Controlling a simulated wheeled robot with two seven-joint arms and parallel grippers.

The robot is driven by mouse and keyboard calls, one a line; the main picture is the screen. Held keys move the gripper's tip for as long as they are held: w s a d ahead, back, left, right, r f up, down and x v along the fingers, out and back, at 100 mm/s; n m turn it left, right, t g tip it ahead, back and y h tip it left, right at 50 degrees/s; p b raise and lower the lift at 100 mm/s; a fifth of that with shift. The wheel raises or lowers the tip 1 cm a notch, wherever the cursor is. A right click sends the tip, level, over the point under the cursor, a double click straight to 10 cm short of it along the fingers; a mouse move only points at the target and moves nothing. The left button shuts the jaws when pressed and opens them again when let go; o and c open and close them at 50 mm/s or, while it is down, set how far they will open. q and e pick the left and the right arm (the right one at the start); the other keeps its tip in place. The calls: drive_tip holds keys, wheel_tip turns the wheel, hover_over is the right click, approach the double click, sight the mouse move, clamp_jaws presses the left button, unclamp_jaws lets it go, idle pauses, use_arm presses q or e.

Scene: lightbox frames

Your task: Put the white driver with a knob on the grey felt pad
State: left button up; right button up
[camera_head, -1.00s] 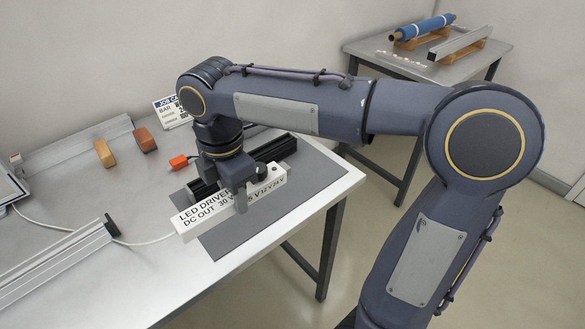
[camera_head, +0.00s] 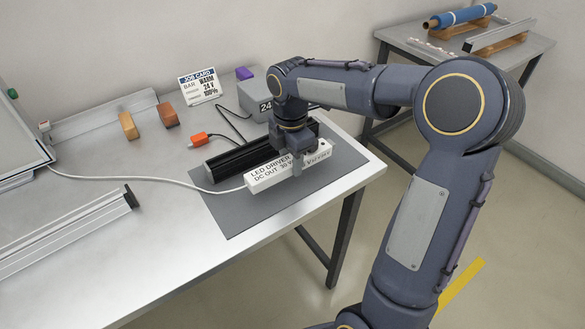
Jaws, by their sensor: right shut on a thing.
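The white driver (camera_head: 262,178), a long bar labelled "LED DRIVER DC OUT 30", is held in my right gripper (camera_head: 297,166). The gripper comes from above and is shut across the driver's right half. The driver is over the grey felt pad (camera_head: 232,215), roughly level; I cannot tell whether it touches the pad. The fingers hide part of its label, and I cannot make out a knob clearly. A white cable (camera_head: 150,180) runs from its left end. My left gripper is out of view.
A black ribbed bar (camera_head: 238,161) lies on the pad behind the driver. Behind are an orange connector (camera_head: 199,139), a grey box (camera_head: 255,98), a job card (camera_head: 200,87) and two blocks (camera_head: 128,125). An aluminium profile (camera_head: 70,232) lies at left. The table's front is clear.

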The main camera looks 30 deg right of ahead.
drive_tip(key=shift+w+d+f, duration=0.1)
drive_tip(key=shift+d+f, duration=0.05)
drive_tip(key=shift+f, duration=0.85)
drive_tip(key=shift+w+d+f, duration=0.1)
drive_tip(key=shift+d+f, duration=0.05)
drive_tip(key=shift+f, duration=0.8)
drive_tip(key=shift+f+b, duration=0.15)
drive_tip(key=shift+b, duration=0.15)
drive_tip(key=o, duration=1.1)
